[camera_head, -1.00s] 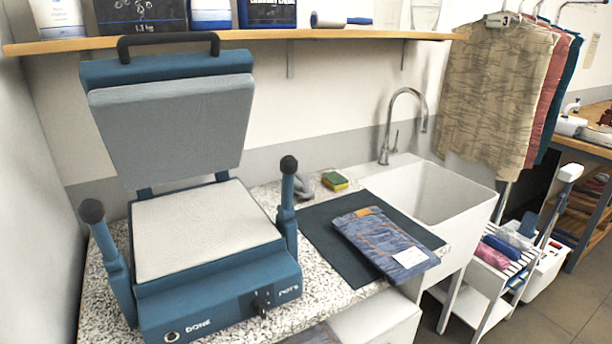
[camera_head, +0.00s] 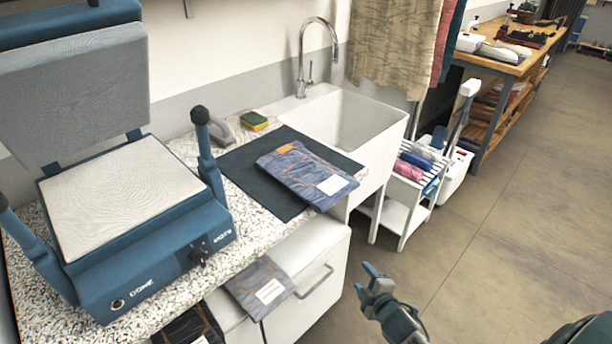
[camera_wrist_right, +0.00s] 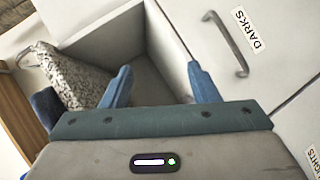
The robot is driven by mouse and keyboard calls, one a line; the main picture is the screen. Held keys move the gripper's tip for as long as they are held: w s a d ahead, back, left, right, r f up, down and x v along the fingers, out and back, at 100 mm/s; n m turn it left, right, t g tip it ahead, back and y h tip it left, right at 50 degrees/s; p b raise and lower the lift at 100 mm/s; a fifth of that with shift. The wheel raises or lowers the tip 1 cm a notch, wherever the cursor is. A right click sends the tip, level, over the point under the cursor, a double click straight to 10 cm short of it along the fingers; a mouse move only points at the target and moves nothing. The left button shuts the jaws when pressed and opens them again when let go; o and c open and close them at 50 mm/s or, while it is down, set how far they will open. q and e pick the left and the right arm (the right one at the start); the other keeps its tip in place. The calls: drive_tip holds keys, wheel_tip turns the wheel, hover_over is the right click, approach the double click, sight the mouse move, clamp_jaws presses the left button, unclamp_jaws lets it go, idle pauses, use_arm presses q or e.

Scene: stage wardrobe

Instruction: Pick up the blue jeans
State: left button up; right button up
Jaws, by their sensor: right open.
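Folded blue jeans (camera_head: 305,174) with a white tag lie flat on a dark mat (camera_head: 238,165) on the speckled counter, left of the sink. A second folded pair, greyer blue with a tag (camera_head: 262,284), shows lower down by the white cabinet. A very dark folded garment (camera_head: 190,328) is partly cut off at the bottom edge. My right gripper (camera_head: 366,281) is open and empty, in front of the white cabinet and apart from all the jeans. It also shows in the right wrist view (camera_wrist_right: 160,78), where no jeans are clearly visible. My left gripper is not in view.
A blue heat press (camera_head: 130,215) stands open on the left of the counter. A sink (camera_head: 350,120) and a slatted white rack (camera_head: 408,185) stand beyond the mat. In the wrist view, a drawer front (camera_wrist_right: 245,45) reads DARKS. Floor (camera_head: 500,200) at right is clear.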

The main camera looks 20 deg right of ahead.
sight(338, 203)
drive_tip(key=w+a+r+n+t+y+p, duration=0.1)
drive_tip(key=a+r+n+t, duration=0.15)
drive_tip(key=r, duration=0.75)
drive_tip(key=w+a+r+n+t+y, duration=0.1)
drive_tip(key=r+n+t, duration=0.15)
drive_tip(key=r, duration=0.75)
drive_tip(key=shift+n, duration=0.3)
drive_tip(key=w+p, duration=0.3)
drive_tip(key=w, duration=0.2)
drive_tip(key=shift+w+r, duration=0.1)
drive_tip(key=shift+w, duration=0.2)
drive_tip(key=shift+w+r+p, duration=0.1)
drive_tip(key=shift+w+p, duration=0.2)
drive_tip(key=shift+w, duration=0.15)
drive_tip(key=shift+w+r+p, duration=0.25)
drive_tip(key=shift+w+p, duration=0.65)
drive_tip(key=shift+w, duration=0.3)
drive_tip(key=shift+w+f, duration=0.2)
drive_tip(key=shift+w, duration=0.35)
drive_tip(key=shift+w+f, duration=0.15)
drive_tip(key=shift+w, duration=0.4)
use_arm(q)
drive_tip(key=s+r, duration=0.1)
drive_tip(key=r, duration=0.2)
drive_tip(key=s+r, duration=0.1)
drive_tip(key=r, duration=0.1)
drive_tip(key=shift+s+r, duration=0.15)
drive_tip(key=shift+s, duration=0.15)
